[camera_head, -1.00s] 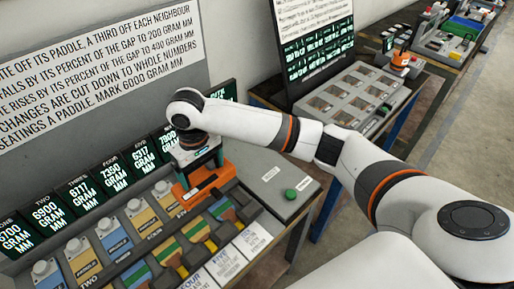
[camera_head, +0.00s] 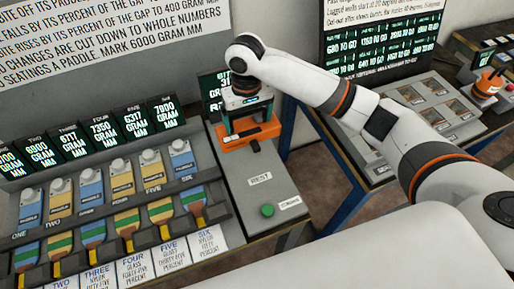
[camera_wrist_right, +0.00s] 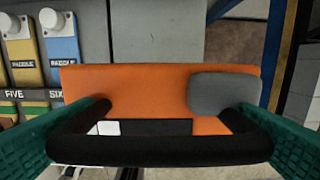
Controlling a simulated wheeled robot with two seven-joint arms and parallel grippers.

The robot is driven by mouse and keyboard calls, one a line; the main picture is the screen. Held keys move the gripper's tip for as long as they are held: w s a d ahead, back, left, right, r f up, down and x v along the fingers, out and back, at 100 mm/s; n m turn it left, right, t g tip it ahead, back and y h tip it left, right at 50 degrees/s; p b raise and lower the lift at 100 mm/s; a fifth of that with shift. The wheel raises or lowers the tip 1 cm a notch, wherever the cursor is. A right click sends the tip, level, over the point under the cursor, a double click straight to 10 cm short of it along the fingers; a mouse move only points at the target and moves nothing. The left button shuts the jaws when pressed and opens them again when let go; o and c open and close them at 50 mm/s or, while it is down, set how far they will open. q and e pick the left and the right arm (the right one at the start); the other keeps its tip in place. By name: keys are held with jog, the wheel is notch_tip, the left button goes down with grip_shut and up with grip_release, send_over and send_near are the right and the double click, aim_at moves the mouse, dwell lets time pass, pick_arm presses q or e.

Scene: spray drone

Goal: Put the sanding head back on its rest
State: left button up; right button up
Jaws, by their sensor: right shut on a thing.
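The sanding head (camera_head: 262,132) is an orange block with a dark bar handle and a grey pad, which shows in the right wrist view (camera_wrist_right: 238,92). My right gripper (camera_head: 248,104) is shut on its dark handle; the green fingers (camera_wrist_right: 165,138) stand at both ends of the handle in the wrist view. The head is over the back part of the grey panel, behind the REST label (camera_head: 260,179). Whether it touches the panel, I cannot tell. The rest itself is not clearly visible. My left gripper is not in view.
A row of blue and yellow paddles (camera_head: 122,190) stands in a rack to the left, with lit displays (camera_head: 104,130) behind. A green button (camera_head: 267,210) is near the panel's front. A second bench (camera_head: 420,110) stands right, beyond a gap.

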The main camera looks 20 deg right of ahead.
aim_at(248, 127)
notch_tip(248, 127, down, 6)
jog(key=shift+a+r+p, duration=0.1)
jog(key=shift+p, duration=0.5)
jog(key=shift+f+p, duration=0.3)
jog(key=shift+f, duration=1.6)
jog(key=shift+f, duration=0.1)
jog(key=o, duration=1.7)
jog(key=shift+f, duration=0.1)
notch_tip(248, 127, up, 12)
jog(key=shift+r+b, duration=0.2)
jog(key=shift+b, duration=0.65)
